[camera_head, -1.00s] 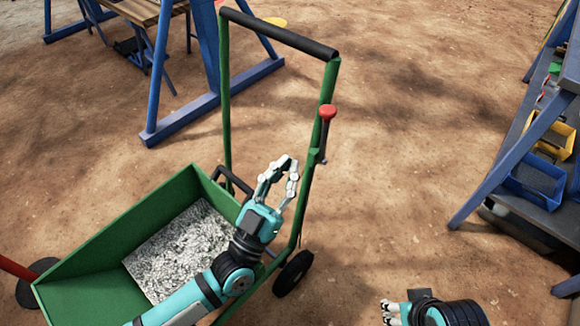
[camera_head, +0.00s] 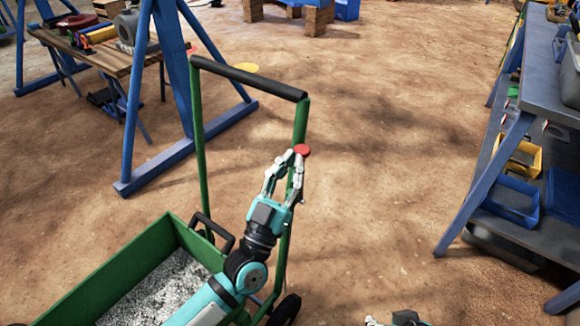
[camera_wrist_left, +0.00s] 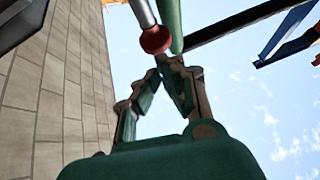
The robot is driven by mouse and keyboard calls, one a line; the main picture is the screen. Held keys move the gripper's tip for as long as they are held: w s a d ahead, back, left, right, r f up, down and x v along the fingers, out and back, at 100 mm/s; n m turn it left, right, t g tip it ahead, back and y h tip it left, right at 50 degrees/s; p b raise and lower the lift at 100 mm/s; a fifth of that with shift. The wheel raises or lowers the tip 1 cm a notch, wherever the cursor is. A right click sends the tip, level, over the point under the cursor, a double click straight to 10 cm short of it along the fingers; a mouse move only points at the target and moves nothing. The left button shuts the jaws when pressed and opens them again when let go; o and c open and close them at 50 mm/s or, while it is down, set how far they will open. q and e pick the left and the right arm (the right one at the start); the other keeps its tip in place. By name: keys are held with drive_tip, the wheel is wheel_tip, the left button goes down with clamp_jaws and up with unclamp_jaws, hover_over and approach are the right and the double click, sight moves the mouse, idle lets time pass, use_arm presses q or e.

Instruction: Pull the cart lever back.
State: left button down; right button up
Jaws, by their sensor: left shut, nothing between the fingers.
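The cart (camera_head: 118,262) is a green box with grey gravel in it and a tall green handle frame with a black bar. The lever's red knob (camera_head: 302,150) shows beside the right post; most of its shaft is hidden behind my left gripper. My left gripper (camera_head: 293,160) is shut and empty, its fingertips right at the knob. In the left wrist view the knob (camera_wrist_left: 155,40) is just beyond the fingertips (camera_wrist_left: 172,62), with a grey shaft; I cannot tell whether they touch. My right gripper (camera_head: 395,321) is mostly cut off at the bottom edge.
A blue-legged wooden table (camera_head: 110,52) with tools stands at the upper left. A blue shelf rack (camera_head: 465,200) with a yellow bin (camera_head: 522,157) and a blue bin (camera_head: 512,200) stands at right. The dirt ground between cart and rack is clear.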

sight(306, 155)
use_arm(q)
drive_tip(key=shift+r, duration=0.1)
drive_tip(key=w+d+g+p, duration=0.1)
drive_tip(key=p, duration=0.4)
drive_tip(key=w+d+r+g+y+p, duration=0.1)
drive_tip(key=w+p, duration=0.1)
drive_tip(key=p, duration=0.2)
drive_tip(key=shift+w+d+p, duration=0.25)
drive_tip(key=shift+p, duration=0.1)
drive_tip(key=shift+w+d+f+b, duration=0.2)
drive_tip(key=shift+w+d, duration=0.2)
drive_tip(key=shift+w, duration=0.15)
drive_tip(key=shift+w+d+f+b, duration=0.1)
drive_tip(key=shift+w+d+b, duration=0.05)
drive_tip(key=shift+w+d, duration=0.45)
drive_tip(key=shift+w, duration=0.25)
use_arm(e)
drive_tip(key=s+f+g, duration=0.1)
drive_tip(key=s+f, duration=0.2)
drive_tip(key=f, duration=0.6)
drive_tip(key=s+d+f+g, duration=0.1)
drive_tip(key=s+f+g, duration=0.1)
drive_tip(key=f, duration=0.8)
drive_tip(key=shift+s+f+g+h, duration=0.3)
drive_tip(key=shift+s, duration=0.15)
